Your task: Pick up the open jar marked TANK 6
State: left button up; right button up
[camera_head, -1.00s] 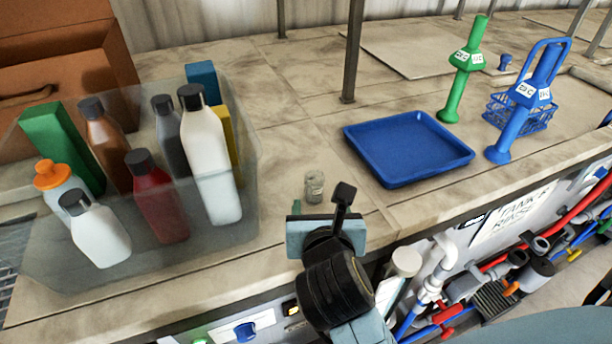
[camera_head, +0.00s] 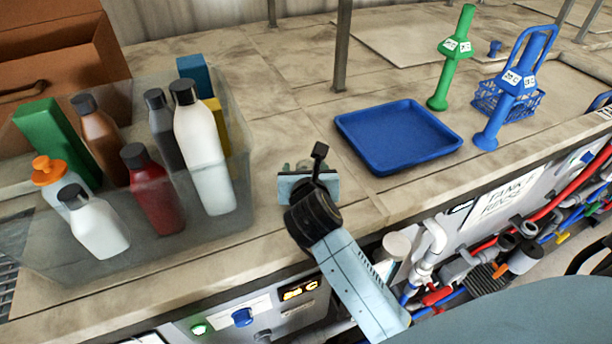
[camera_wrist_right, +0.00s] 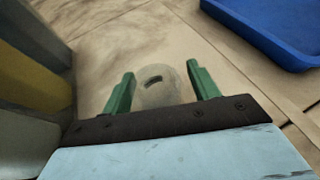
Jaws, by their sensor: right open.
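A small clear jar (camera_wrist_right: 158,88) stands on the bench in the right wrist view. It lies between the two green fingers of my right gripper (camera_wrist_right: 160,90), which are open with a gap on each side of it. I cannot read a marking on the jar. In the head view my right gripper (camera_head: 303,168) reaches over the bench, and its palm and wrist hide nearly all of the jar. My left gripper is not in view.
A clear bin (camera_head: 70,262) of several bottles stands left of my right gripper. A blue tray (camera_head: 398,138) lies to the right. Green (camera_head: 451,62) and blue (camera_head: 505,105) handled tools and a blue basket (camera_head: 530,107) stand farther right. A metal post (camera_head: 341,45) rises behind.

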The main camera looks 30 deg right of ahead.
jog(key=c, duration=1.1)
jog(key=shift+o, duration=0.2)
